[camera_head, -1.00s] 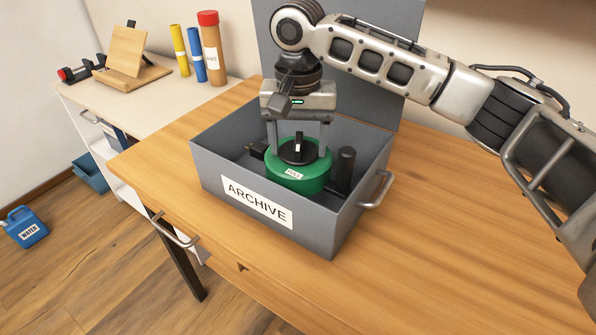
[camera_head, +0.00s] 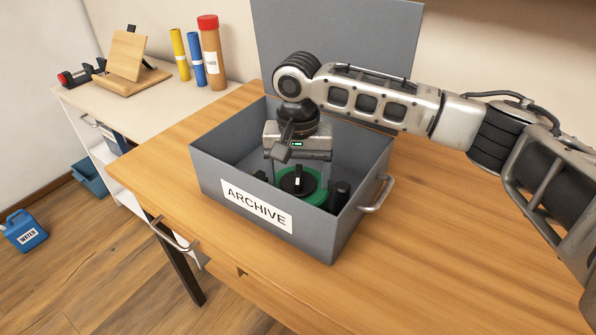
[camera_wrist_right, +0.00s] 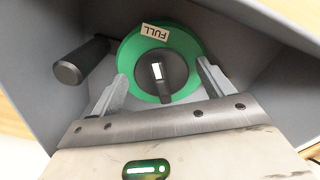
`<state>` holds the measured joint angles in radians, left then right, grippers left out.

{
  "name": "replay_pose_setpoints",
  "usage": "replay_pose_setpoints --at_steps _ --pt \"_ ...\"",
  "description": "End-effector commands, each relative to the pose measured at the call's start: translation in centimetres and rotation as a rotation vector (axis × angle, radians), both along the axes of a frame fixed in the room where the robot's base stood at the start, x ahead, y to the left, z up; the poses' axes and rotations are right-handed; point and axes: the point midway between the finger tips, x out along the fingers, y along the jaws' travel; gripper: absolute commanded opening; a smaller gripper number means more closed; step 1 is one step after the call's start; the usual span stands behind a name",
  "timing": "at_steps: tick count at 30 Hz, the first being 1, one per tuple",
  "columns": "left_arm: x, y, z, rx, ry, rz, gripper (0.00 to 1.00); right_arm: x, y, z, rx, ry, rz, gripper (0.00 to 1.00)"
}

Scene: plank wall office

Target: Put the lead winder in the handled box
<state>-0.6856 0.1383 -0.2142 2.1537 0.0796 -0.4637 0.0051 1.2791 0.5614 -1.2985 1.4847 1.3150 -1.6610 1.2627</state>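The lead winder is a green drum (camera_head: 318,192) with a black hub, a white mark on the hub and a dark cylindrical grip beside it. It is low inside the open grey handled box (camera_head: 310,232), which is labelled ARCHIVE. The front wall hides the drum's lower part, so I cannot tell whether it touches the floor. My right gripper (camera_head: 298,168) reaches down into the box with its fingers on both sides of the drum. In the right wrist view the winder (camera_wrist_right: 187,50), labelled FULL, sits between the fingertips (camera_wrist_right: 162,72), which meet its rim. My left gripper is not in view.
The box's raised lid (camera_head: 345,40) stands behind it, and a metal handle (camera_head: 378,195) is on its right side. The wooden desk (camera_head: 450,240) is clear to the right. A side table (camera_head: 150,105) at left holds a stand and several coloured tubes.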

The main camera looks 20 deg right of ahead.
Motion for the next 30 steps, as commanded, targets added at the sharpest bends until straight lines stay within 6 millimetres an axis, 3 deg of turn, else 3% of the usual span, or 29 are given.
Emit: replay_pose_setpoints --at_steps 11,14,24,30 --pt "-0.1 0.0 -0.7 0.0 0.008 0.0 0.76 0.0 0.0 0.4 0.0 -0.002 0.001 0.86" --pt "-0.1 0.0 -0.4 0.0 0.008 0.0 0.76 0.1 0.1 1.7 0.002 -0.003 0.001 0.86" --pt "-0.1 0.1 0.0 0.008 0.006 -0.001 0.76 0.1 0.1 8.9 0.001 -0.003 0.001 0.86" --pt "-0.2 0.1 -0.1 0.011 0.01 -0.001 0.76 0.1 0.1 11.6 0.001 -0.001 0.001 0.86"
